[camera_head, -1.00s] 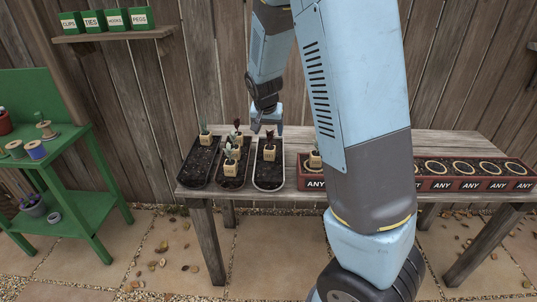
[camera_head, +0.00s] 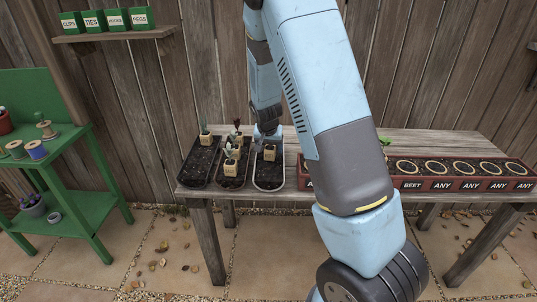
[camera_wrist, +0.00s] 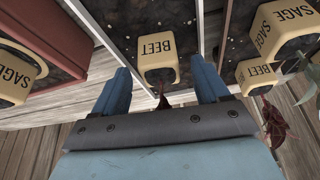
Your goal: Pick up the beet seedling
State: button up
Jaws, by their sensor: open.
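A beet seedling in a tan pot marked BEET (camera_wrist: 157,62) stands in a dark soil tray; its dark red leaves show near the gripper's palm. In the head view this pot (camera_head: 269,153) is alone in the right-hand tray (camera_head: 269,185). My gripper (camera_wrist: 160,67) is open, with one blue finger on each side of the pot.
Another beet pot (camera_wrist: 256,77) and a sage pot (camera_wrist: 286,27) stand close by in the neighbouring tray (camera_head: 232,184). The left tray (camera_head: 197,180) holds one seedling. A red planter (camera_head: 460,184) with labelled round holes is on the right, partly behind my arm.

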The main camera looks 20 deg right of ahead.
jog(key=shift+x, duration=1.5)
jog(key=shift+a, duration=0.1)
jog(key=shift+c, duration=0.3)
jog(key=c, duration=1)
jog(key=shift+r, duration=0.15)
